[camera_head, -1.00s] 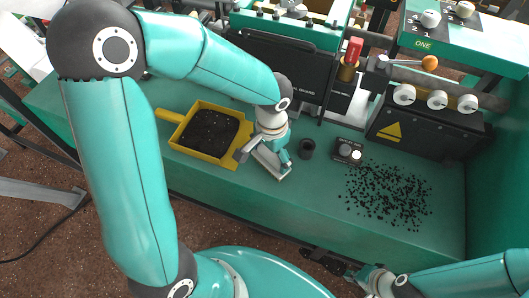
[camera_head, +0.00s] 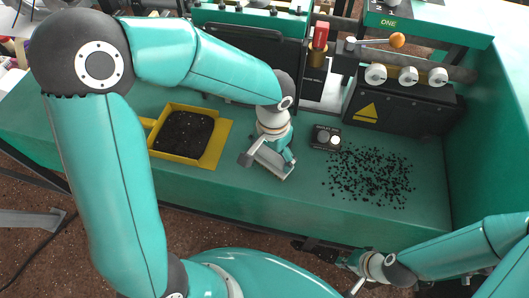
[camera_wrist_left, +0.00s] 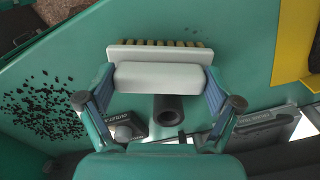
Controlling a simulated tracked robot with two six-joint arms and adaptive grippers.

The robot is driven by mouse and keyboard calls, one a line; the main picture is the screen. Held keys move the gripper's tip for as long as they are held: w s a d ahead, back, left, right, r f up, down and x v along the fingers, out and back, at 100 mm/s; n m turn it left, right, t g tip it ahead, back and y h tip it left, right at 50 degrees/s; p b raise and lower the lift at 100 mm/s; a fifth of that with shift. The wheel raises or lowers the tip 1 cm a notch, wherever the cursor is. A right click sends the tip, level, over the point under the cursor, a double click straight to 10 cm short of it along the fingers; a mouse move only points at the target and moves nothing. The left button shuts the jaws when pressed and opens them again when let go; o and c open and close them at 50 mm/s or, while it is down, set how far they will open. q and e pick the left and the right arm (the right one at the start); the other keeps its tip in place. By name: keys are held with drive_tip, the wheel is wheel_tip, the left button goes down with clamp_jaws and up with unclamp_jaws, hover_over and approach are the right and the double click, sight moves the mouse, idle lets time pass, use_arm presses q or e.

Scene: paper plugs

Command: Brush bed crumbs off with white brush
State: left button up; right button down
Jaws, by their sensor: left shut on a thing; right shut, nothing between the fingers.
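The white brush (camera_head: 277,166) is held low over the green bed (camera_head: 255,195), left of the crumbs. My left gripper (camera_head: 279,156) is shut on it. In the left wrist view the brush (camera_wrist_left: 160,77) sits between both fingers, its yellow and dark bristles on the far side. I cannot tell if the bristles touch the bed. Black crumbs (camera_head: 369,178) lie scattered on the bed's right part; they also show at the left of the left wrist view (camera_wrist_left: 42,107). My right gripper (camera_head: 345,262) is shut and empty, low near the bed's front edge.
A yellow tray (camera_head: 225,138) with dark contents lies left of the brush. A small black box with knobs (camera_head: 326,138) stands behind the crumbs. A dark cylinder (camera_wrist_left: 168,110) is close to the brush. A green wall (camera_head: 492,130) bounds the right.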

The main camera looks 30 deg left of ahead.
use_arm(q)
drive_tip(key=shift+d, duration=0.2)
drive_tip(key=shift+s+a+b, duration=0.15)
drive_tip(key=shift+a, duration=0.55)
drive_tip(key=shift+s+a+b, duration=0.15)
drive_tip(key=shift+a, duration=0.55)
drive_tip(key=shift+s+a, duration=0.25)
drive_tip(key=shift+a, duration=0.7)
drive_tip(key=shift+s+a, duration=0.2)
drive_tip(key=shift+a, duration=0.7)
drive_tip(key=shift+s+a, duration=0.25)
drive_tip(key=shift+a, duration=0.7)
drive_tip(key=shift+a+b, duration=0.2)
drive_tip(key=shift+b, duration=0.1)
drive_tip(key=shift+w+d, duration=0.2)
drive_tip(key=shift+d, duration=0.55)
drive_tip(key=shift+w+d, duration=0.15)
drive_tip(key=shift+d, duration=0.6)
drive_tip(key=shift+w+d+b, duration=0.15)
drive_tip(key=shift+d+b, duration=0.05)
drive_tip(key=shift+d, duration=0.45)
drive_tip(key=shift+w+d+b, duration=0.15)
drive_tip(key=shift+d+b, duration=0.05)
drive_tip(key=shift+d, duration=0.4)
drive_tip(key=shift+w+d, duration=0.2)
drive_tip(key=shift+d, duration=0.65)
drive_tip(key=shift+w+d, duration=0.2)
drive_tip(key=shift+d, duration=0.6)
drive_tip(key=shift+r, duration=0.1)
